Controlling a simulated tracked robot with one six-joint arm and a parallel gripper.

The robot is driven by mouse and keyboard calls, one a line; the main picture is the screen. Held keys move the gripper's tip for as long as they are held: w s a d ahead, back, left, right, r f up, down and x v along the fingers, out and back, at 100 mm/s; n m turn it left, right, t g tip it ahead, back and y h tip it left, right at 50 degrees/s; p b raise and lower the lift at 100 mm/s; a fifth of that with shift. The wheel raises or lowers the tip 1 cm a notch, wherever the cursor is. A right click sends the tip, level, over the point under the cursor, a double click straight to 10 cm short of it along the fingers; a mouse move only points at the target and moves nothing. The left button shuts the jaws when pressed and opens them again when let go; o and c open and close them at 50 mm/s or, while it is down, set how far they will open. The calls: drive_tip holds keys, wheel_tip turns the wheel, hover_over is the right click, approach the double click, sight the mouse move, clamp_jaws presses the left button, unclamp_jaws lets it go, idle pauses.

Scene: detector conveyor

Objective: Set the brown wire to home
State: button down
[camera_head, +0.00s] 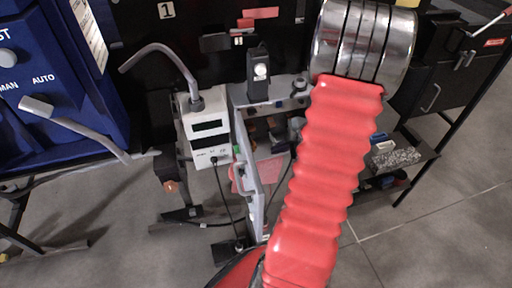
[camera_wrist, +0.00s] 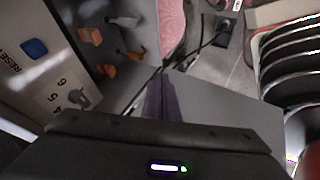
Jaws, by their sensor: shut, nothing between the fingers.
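I cannot make out a brown wire or a home spot for certain. In the wrist view several orange-brown plugs (camera_wrist: 90,36) sit inside a grey box or panel at the upper left. A dark cable (camera_wrist: 190,52) runs past them. My gripper (camera_wrist: 163,85) shows as a dark, narrow shape above its black body, shut and empty, in front of a grey surface. I cannot tell whether it touches that surface. In the head view the opened grey box (camera_head: 262,140) stands left of my red-sleeved arm, which hides part of it; my gripper is not visible there.
A white meter (camera_head: 205,130) with a bent grey handle stands left of the box. The open door (camera_head: 250,185) sticks out toward me. A blue panel (camera_head: 55,75) fills the left. In the wrist view a panel with a blue RESET button (camera_wrist: 34,48) lies left.

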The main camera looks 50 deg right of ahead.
sight(254, 143)
drive_tip(key=shift+w+a, duration=0.1)
drive_tip(key=w+d+f, duration=0.1)
drive_tip(key=w+f, duration=0.7)
drive_tip(key=w, duration=0.1)
drive_tip(key=shift+w, duration=0.2)
idle(0.6)
drive_tip(key=shift+w+d, duration=0.45)
drive_tip(key=shift+w, duration=0.35)
drive_tip(key=shift+w+d, duration=0.45)
drive_tip(key=shift+w, duration=0.35)
drive_tip(key=shift+r, duration=0.1)
